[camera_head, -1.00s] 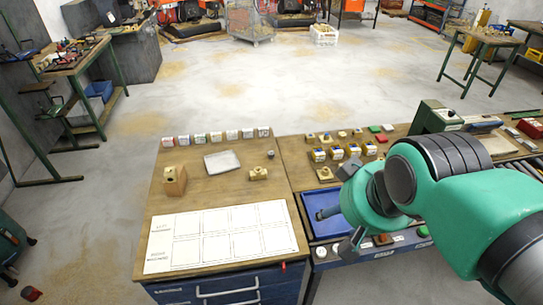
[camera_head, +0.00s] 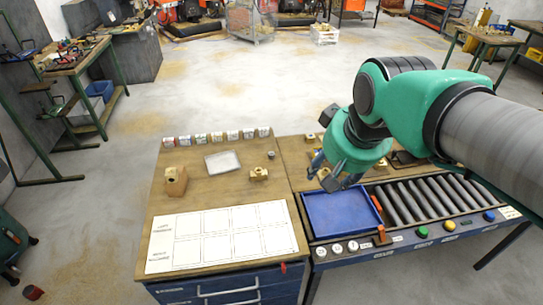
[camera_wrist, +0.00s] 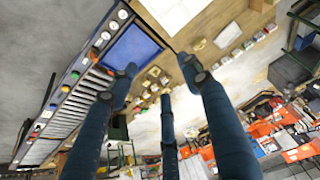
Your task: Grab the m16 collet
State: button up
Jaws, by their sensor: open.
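I cannot tell for sure which part is the m16 collet. Several small labelled blocks (camera_head: 215,138) stand in a row along the back of the left table, too small to read. A small dark cylinder (camera_head: 271,155) stands near that table's back right, with a brass part (camera_head: 258,174) in front of it. My gripper (camera_head: 326,174) is above the right table, beside the blue tray's back edge, right of these parts. In the wrist view my gripper (camera_wrist: 163,80) has its dark blue fingers spread, with nothing between them. My arm hides much of the right table's parts.
The blue tray (camera_head: 340,216) looks empty; black rollers (camera_head: 432,198) lie to its right. A white printed sheet (camera_head: 222,236) covers the left table's front. A wooden block (camera_head: 175,181) and a grey plate (camera_head: 222,161) stand behind it. Coloured buttons (camera_head: 421,232) line the front edge.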

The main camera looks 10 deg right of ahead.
jog(key=w+a+f+g+p, duration=0.1)
jog(key=w+f+g+p, duration=0.15)
jog(key=w, duration=2.85)
jog(key=w+a+f+g+p, duration=0.1)
jog(key=w+f+p, duration=0.3)
jog(key=w+f, duration=1.9)
notch_tip(320, 180, down, 4)
jog(key=shift+w+a+r, duration=0.1)
jog(key=shift+w+a, duration=0.3)
send_over(272, 154)
jog(key=shift+s+a+f, duration=0.1)
jog(key=shift+f, duration=4.2)
jog(key=shift+w+f, duration=0.2)
jog(key=shift+f, duration=2.35)
